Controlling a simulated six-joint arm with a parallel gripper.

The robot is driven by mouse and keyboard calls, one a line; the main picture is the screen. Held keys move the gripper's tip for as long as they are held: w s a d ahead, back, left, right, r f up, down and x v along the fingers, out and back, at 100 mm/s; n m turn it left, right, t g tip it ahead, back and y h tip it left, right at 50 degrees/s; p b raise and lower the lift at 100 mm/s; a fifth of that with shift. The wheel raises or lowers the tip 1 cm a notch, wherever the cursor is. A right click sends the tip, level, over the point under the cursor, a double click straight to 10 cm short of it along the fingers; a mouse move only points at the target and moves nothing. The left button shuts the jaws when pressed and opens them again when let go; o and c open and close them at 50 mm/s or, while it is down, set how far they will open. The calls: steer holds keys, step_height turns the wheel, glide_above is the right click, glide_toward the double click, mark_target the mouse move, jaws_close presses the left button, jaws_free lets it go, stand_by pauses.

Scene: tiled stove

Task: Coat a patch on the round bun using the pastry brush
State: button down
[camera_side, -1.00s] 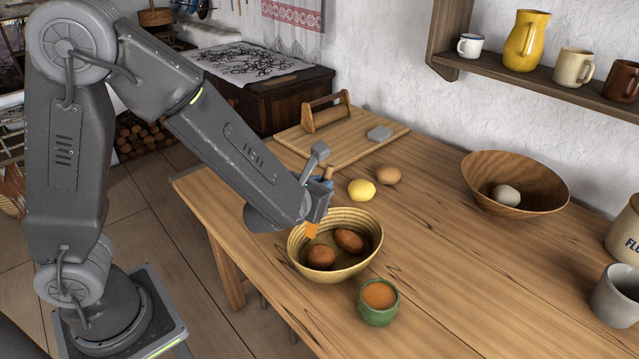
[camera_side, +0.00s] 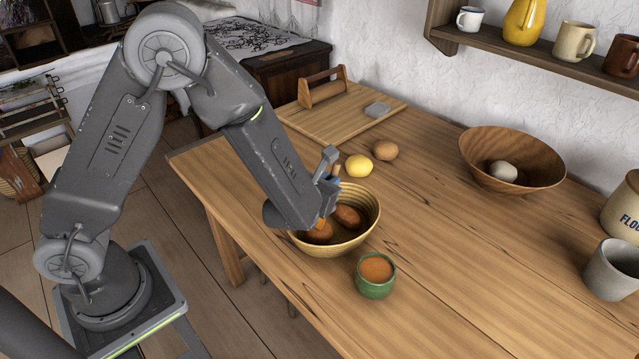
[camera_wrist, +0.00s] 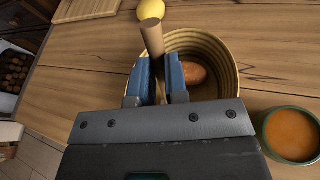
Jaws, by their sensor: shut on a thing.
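My gripper (camera_side: 326,192) is over the left part of a woven bowl (camera_side: 366,238), shut on the pastry brush. The brush's wooden handle (camera_wrist: 153,38) rises between the blue fingers (camera_wrist: 161,80) in the wrist view. Its orange bristles (camera_side: 320,222) point down at the rounder brown bun (camera_side: 317,235), lying left in the bowl. Bristles and bun overlap in the side view; I cannot tell whether they touch. An oval bun (camera_side: 347,216) lies beside it; one bun (camera_wrist: 193,74) shows past the fingers in the wrist view. A green cup (camera_side: 375,288) of orange glaze (camera_side: 376,268) stands in front.
A lemon (camera_side: 358,166) and a brown egg-like item (camera_side: 385,150) lie behind the bowl. A board (camera_side: 340,113) is at the back, and a wooden bowl (camera_side: 537,160) at the right. The table between the wooden bowl and the green cup is clear.

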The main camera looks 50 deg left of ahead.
steer(key=shift+w, duration=0.6)
steer(key=shift+s+a+f, duration=0.1)
steer(key=shift+s+a, duration=0.15)
steer(key=shift+s, duration=0.35)
steer(key=shift+s+a+f, duration=0.1)
steer(key=shift+s+a, duration=0.15)
steer(key=shift+s, duration=0.3)
steer(key=shift+s+a+f, duration=0.1)
steer(key=shift+s+a, duration=0.15)
steer(key=shift+s, duration=0.35)
step_height(320, 180, up, 9)
steer(key=shift+s, duration=0.2)
stand_by(0.6)
